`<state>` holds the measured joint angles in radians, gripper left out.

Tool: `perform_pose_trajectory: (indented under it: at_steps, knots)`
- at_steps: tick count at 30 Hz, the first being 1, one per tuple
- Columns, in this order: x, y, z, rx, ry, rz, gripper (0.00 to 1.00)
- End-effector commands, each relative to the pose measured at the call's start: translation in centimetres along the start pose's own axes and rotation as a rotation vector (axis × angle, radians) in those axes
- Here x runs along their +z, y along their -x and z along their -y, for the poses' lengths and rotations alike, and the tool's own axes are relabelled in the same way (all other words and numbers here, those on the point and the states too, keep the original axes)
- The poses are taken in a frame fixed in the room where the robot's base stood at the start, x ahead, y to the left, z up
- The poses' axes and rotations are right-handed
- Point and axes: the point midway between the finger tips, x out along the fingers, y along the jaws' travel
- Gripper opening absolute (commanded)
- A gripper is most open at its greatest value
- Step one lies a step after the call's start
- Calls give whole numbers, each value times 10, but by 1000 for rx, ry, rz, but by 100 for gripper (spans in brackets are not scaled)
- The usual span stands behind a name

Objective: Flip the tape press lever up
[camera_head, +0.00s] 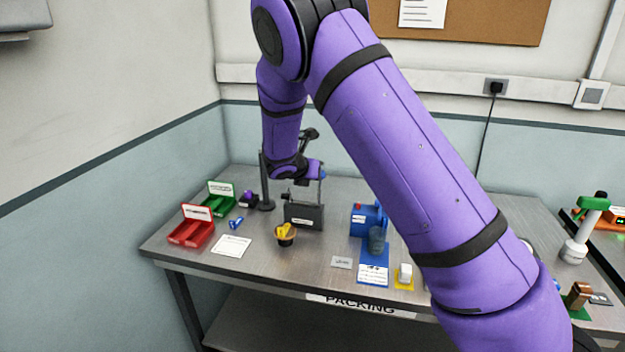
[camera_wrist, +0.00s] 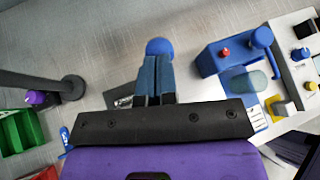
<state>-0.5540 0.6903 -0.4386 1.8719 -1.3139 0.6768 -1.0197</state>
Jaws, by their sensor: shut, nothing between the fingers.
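A dark grey box-shaped device (camera_head: 304,216), apparently the tape press, stands near the middle of the bench. A thin upright rod (camera_head: 320,192) rises at its right side, close to my gripper. My gripper (camera_head: 301,182) is above the box, pointing down, with its fingers together and empty. In the wrist view, my gripper (camera_wrist: 156,75) has a round blue knob (camera_wrist: 160,47) just beyond its fingertips. I cannot tell whether they touch. The fingers and gripper body hide most of the box there.
A dark post on a round base (camera_head: 266,204) stands left of the box. A blue device with a red knob (camera_head: 359,217) stands to the right. Red (camera_head: 190,238) and green (camera_head: 217,208) bins are at the left.

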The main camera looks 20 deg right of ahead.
Motion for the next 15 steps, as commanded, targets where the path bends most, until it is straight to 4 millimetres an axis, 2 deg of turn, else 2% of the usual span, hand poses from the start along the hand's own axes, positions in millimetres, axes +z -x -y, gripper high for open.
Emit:
perform_pose_trajectory:
  at_steps: [10,15]
  knots:
    - [15,-25,-6,-2,67,-225,0]
    - [17,-33,-10,-3,80,-240,0]
